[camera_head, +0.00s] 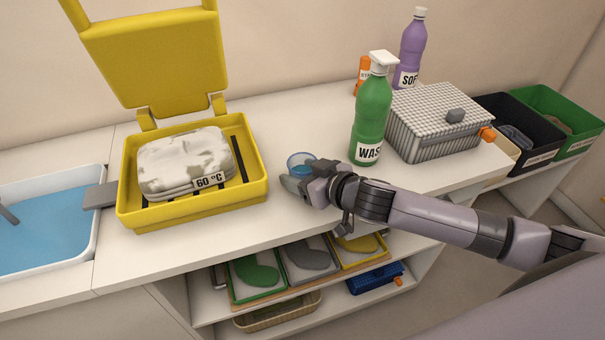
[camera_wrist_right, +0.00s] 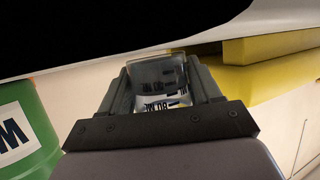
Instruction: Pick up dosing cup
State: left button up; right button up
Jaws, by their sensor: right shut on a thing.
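The dosing cup (camera_head: 300,162) is a small clear cup with a blue tint. It is at the middle of the counter in the head view, between the yellow open box and the green bottle. My right gripper (camera_head: 296,186) is shut on the cup from its near side and partly hides it. In the right wrist view the clear cup (camera_wrist_right: 158,75) sits between the two fingers (camera_wrist_right: 165,95), with dark marks showing through it. I cannot tell whether the cup touches the counter. My left gripper is not in view.
A green WAS bottle (camera_head: 371,115) stands close to the right of the cup. A yellow open box (camera_head: 190,210) with a folded grey-white bundle (camera_head: 185,160) is on the left. A checked box (camera_head: 435,125) and a purple bottle (camera_head: 411,50) stand farther right. A blue basin (camera_head: 45,225) is far left.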

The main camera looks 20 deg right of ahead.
notch_tip(320, 180, up, 20)
jog(key=p, duration=0.2)
jog(key=shift+f, duration=0.25)
dwell(0.6)
jog(key=shift+r, duration=0.1)
